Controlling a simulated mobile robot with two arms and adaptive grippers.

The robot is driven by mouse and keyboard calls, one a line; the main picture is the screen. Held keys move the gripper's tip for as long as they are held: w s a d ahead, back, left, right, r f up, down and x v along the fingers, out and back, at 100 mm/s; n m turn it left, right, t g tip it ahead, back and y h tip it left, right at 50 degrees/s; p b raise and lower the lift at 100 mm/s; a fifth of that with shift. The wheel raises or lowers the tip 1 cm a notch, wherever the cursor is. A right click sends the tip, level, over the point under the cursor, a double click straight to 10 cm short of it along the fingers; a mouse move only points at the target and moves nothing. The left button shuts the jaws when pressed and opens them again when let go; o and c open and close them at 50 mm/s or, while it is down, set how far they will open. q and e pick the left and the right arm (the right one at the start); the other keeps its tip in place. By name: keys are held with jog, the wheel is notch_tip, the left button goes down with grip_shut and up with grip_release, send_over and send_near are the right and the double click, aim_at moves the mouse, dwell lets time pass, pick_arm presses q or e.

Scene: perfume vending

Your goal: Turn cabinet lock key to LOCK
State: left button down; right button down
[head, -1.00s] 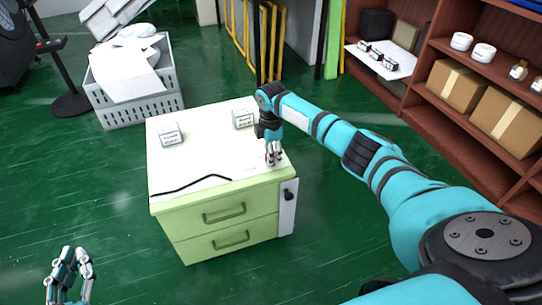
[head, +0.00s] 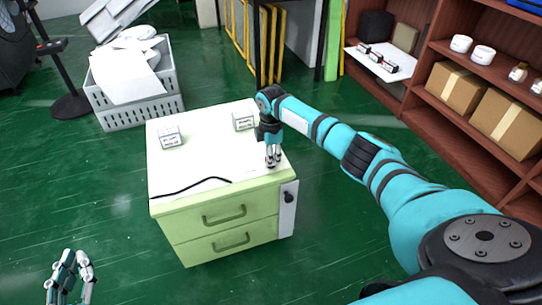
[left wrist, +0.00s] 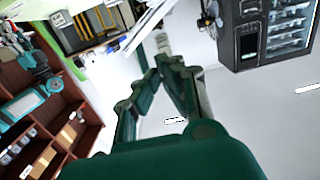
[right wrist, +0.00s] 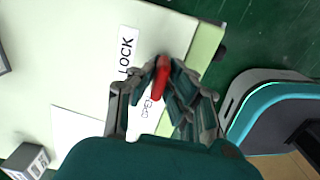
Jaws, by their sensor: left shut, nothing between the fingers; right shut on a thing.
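The light green cabinet (head: 225,215) has two drawers and a white top. My right gripper (head: 272,160) points down at the top's right front edge. In the right wrist view, my right gripper (right wrist: 160,80) is shut on the red key handle (right wrist: 162,76). The LOCK label (right wrist: 127,48) lies beyond the fingertips to the left. The OPEN label (right wrist: 147,106) shows partly between the fingers. The fingers hide the key's base and part of its handle. My left gripper (head: 75,258) is shut and empty at the lower left, away from the cabinet.
Two small white boxes (head: 171,138) (head: 243,120) stand on the cabinet top, and a black cable (head: 190,187) lies near its front edge. A grey crate (head: 137,110) stands behind left. A brown shelf (head: 420,95) is at the right.

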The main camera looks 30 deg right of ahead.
pick_arm(q)
jog(key=s+a+f+g+y+p, duration=0.25)
jog(key=s+f+g, duration=0.3)
jog(key=f, duration=0.35)
pick_arm(e)
jog(key=shift+r+m, duration=0.2)
jog(key=shift+m, duration=0.7)
jog(key=shift+m+p, duration=0.6)
jog(key=shift+p, duration=0.2)
jog(key=shift+m+p, duration=0.6)
jog(key=shift+a+m+p, duration=0.1)
jog(key=shift+m+p, duration=0.2)
pick_arm(q)
jog(key=s+a+f+g+y+p, duration=0.1)
jog(key=s+a+f+g, duration=0.25)
jog(key=s+g, duration=0.6)
pick_arm(e)
jog(key=shift+m, duration=0.7)
jog(key=m+p, duration=0.3)
jog(key=m, duration=0.5)
jog(key=shift+f+p, duration=0.15)
jog(key=shift+p, duration=0.2)
pick_arm(q)
notch_tip(320, 180, down, 15)
jog(key=shift+s+t+p, duration=0.25)
jog(key=shift+t+p, duration=0.05)
pick_arm(e)
jog(key=shift+m, duration=1.9)
pick_arm(q)
jog(key=shift+f, duration=0.1)
